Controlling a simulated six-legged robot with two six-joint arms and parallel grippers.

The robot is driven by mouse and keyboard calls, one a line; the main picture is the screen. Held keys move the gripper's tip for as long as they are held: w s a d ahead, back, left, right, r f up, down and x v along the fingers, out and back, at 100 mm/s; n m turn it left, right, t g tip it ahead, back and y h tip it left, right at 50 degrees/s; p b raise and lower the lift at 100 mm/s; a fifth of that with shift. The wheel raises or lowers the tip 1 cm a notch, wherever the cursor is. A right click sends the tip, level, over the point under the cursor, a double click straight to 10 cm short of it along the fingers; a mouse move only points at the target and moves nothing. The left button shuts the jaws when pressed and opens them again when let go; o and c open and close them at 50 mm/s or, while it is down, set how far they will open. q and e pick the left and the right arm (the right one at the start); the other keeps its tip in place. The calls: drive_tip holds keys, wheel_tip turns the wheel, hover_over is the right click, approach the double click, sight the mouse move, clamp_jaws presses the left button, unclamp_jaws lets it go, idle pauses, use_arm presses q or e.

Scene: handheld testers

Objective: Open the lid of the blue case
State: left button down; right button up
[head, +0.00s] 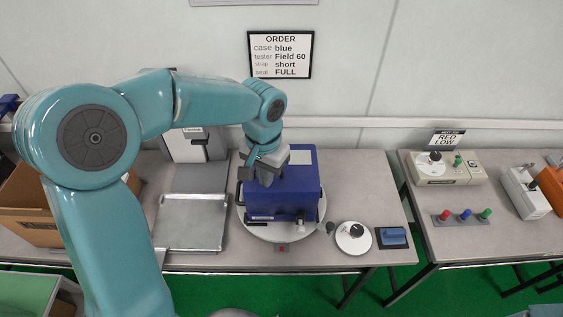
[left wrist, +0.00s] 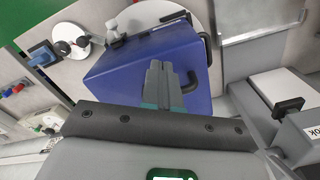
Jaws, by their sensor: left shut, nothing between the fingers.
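The blue case (head: 302,184) stands on a round white turntable (head: 262,229) on the table, and its lid looks shut. A pale label lies on its top and a light latch-like piece is on its front. My left gripper (head: 266,181) is over the case's left part, pointing down, shut and empty. In the left wrist view the closed fingers (left wrist: 156,70) show in front of the blue case (left wrist: 115,74). A dark hook-shaped piece (left wrist: 190,82) is beside the fingers. I cannot tell whether the fingers touch the case. My right gripper is not in view.
A metal tray (head: 192,241) lies left of the turntable, and a cardboard box (head: 28,208) stands further left. A round white dial piece (head: 353,245) and a blue block on a dark pad (head: 392,250) are to the right. A second table (head: 420,234) holds testers.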

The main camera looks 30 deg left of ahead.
use_arm(q)
drive_tip(key=r, duration=0.1)
drive_tip(key=r+p, duration=0.1)
drive_tip(key=shift+s+d+r, duration=0.15)
drive_tip(key=shift+s+r, duration=0.05)
drive_tip(key=shift+r, duration=0.1)
drive_tip(key=shift+s+d+r+p, duration=0.1)
drive_tip(key=shift+s+r+p, duration=0.05)
drive_tip(key=shift+r+p, duration=0.3)
drive_tip(key=shift+s+d+r+p, duration=0.1)
drive_tip(key=shift+s+r+p, duration=0.05)
drive_tip(key=shift+r+p, duration=0.25)
drive_tip(key=shift+s, duration=0.1)
